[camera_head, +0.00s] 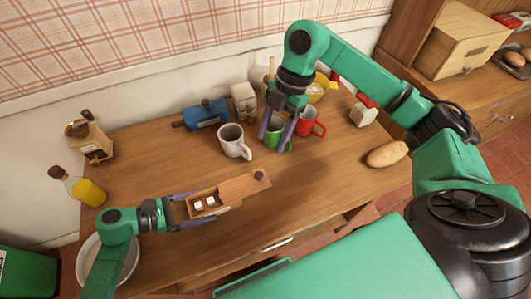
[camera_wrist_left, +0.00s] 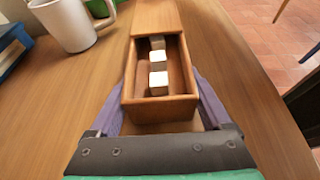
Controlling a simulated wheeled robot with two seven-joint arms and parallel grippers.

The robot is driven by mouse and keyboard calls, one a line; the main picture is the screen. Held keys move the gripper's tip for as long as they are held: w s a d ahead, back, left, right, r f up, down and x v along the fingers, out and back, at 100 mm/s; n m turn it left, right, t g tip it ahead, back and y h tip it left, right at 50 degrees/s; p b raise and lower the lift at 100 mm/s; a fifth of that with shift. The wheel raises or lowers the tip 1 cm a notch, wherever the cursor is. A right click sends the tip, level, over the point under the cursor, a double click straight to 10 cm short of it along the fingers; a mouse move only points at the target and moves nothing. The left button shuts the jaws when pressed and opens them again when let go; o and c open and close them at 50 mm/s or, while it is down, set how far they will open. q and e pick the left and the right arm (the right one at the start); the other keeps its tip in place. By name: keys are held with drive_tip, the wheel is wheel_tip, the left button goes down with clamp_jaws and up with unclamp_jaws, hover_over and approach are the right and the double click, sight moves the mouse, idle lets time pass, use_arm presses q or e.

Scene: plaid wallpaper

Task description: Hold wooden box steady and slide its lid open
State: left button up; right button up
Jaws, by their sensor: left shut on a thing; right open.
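The wooden box (camera_head: 222,209) lies on the table's front left part, seen also in the left wrist view (camera_wrist_left: 160,111). Its lid (camera_head: 243,186) is slid far toward the right end and sticks out past the box; it also shows in the left wrist view (camera_wrist_left: 154,17). Pale cubes (camera_wrist_left: 158,82) lie in the open compartment. My left gripper (camera_head: 206,207) is shut on the box, one finger along each long side. My right gripper (camera_head: 273,143) is open, pointing down at the green mug (camera_head: 285,134), apart from the box and lid.
A white mug (camera_head: 233,142), a red mug (camera_head: 308,121) and a blue object (camera_head: 206,114) stand behind the box. A bottle (camera_head: 84,190), a grinder (camera_head: 91,140) and a plate (camera_head: 88,262) are at left. A potato-like item (camera_head: 387,154) lies at right. The table's front middle is clear.

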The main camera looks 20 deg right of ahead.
drive_tip(key=shift+d+r, duration=0.2)
drive_tip(key=shift+r, duration=0.3)
use_arm(q)
drive_tip(key=o, duration=1.4)
drive_tip(key=shift+c, duration=0.2)
use_arm(e)
drive_tip(key=shift+w, duration=0.1)
